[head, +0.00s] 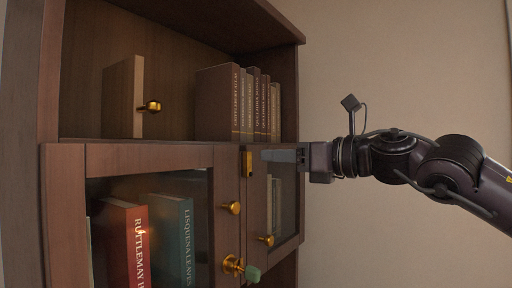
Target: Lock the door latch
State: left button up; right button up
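A dark wood bookcase has a glass-paned left door (150,158) and a narrower right door (288,200), both looking shut. A small upright brass latch plate (248,162) sits near the top, where the two doors meet. Lower at the same seam is a brass round fitting (232,265) with a green-tipped lever (252,274) pointing right and slightly down. I cannot tell which piece locks. My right gripper (268,155) reaches in from the right, its grey finger pointing left just beside the brass plate. Contact and finger gap cannot be made out. My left gripper is out of view.
Brass knobs stick out from the left door (231,207) and the right door (267,240). The open shelf above holds several brown books (218,103) and a wooden block with a brass knob (124,98). Red and teal books stand behind the glass. Bare wall lies to the right.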

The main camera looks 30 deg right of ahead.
aim_at(250, 155)
jog(key=p+x, duration=0.2)
jog(key=x, duration=0.2)
jog(key=shift+r, duration=0.15)
jog(key=shift+w+a+p, duration=0.35)
jog(key=shift+w+p, duration=0.25)
jog(key=shift+w, duration=0.05)
grip_shut()
